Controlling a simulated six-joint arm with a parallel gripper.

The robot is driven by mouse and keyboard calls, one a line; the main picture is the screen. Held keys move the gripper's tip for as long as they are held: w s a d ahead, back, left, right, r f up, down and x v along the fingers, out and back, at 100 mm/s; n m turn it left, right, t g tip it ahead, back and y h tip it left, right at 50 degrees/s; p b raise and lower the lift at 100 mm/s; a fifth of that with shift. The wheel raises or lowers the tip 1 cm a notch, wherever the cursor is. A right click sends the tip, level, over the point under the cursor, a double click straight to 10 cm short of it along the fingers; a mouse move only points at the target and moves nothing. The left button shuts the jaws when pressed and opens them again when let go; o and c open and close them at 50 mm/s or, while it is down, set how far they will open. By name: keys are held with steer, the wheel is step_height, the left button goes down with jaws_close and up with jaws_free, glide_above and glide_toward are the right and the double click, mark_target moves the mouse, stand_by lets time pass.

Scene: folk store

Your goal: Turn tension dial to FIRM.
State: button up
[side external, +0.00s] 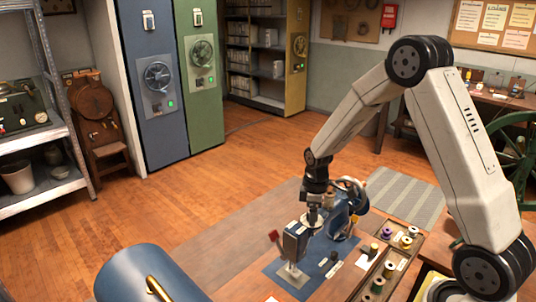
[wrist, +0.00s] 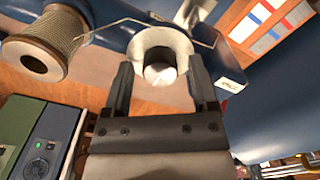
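A blue sewing machine (side external: 296,240) stands on a blue mat on the wooden table. In the wrist view its blue body (wrist: 110,35) fills the top. A pale round dial (wrist: 160,52), with a silver rounded knob (wrist: 159,74) at its middle, sits between my fingers. My gripper (wrist: 161,68) is open, one finger on each side of the dial, with gaps visible beside the knob. In the side view my gripper (side external: 314,217) is at the machine's head and hides the dial. I cannot read any dial marking.
A large thread spool (wrist: 48,45) and a thin wire are close to the dial in the wrist view. A wooden tray (side external: 372,284) of several thread spools lies right of the machine. A blue rounded case with a brass handle (side external: 150,278) stands front left.

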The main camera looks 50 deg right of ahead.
jaws_close()
steer(key=shift+m, duration=0.3)
steer(key=m, duration=1.1)
steer(key=shift+m, duration=0.3)
stand_by(0.4)
steer(key=shift+o, duration=1)
jaws_free()
